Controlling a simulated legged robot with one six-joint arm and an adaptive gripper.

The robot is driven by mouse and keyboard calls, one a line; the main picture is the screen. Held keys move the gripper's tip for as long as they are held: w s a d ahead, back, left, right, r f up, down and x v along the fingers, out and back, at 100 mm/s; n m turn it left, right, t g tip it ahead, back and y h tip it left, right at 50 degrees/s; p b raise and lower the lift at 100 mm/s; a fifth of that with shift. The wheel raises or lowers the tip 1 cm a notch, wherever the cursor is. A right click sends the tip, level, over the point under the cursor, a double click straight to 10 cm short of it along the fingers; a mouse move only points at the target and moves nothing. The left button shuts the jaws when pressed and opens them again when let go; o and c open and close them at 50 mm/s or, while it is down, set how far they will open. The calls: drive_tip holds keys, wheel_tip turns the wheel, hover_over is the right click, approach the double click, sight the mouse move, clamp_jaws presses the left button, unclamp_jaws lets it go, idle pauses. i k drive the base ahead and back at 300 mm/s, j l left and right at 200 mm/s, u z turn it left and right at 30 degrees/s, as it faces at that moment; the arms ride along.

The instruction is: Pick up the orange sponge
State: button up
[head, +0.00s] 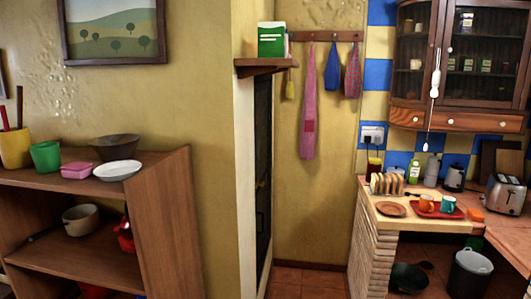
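A small orange block that looks like the orange sponge (476,214) lies on the counter (391,221) at the right. It sits just right of the red tray (437,213). It is small in this view, so its texture cannot be made out. My gripper is not in view.
The tray holds an orange mug (426,203) and a teal mug (448,204). A toast rack (387,184), a brown plate (391,209) and a toaster (504,194) stand nearby. A wooden shelf unit (170,220) fills the left. Tiled floor (308,282) shows between shelf and counter.

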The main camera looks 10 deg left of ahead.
sight(476, 215)
drive_tip(key=i+z, duration=0.1)
drive_tip(key=z, duration=0.35)
drive_tip(key=i+z, duration=0.35)
drive_tip(key=i, duration=0.15)
drive_tip(key=i+z, duration=0.3)
drive_tip(key=i, duration=0.25)
drive_tip(key=i+j, duration=0.15)
drive_tip(key=i, duration=0.25)
drive_tip(key=i+j, duration=0.1)
drive_tip(key=i, duration=0.3)
drive_tip(key=i+j+z, duration=0.1)
drive_tip(key=i, duration=0.3)
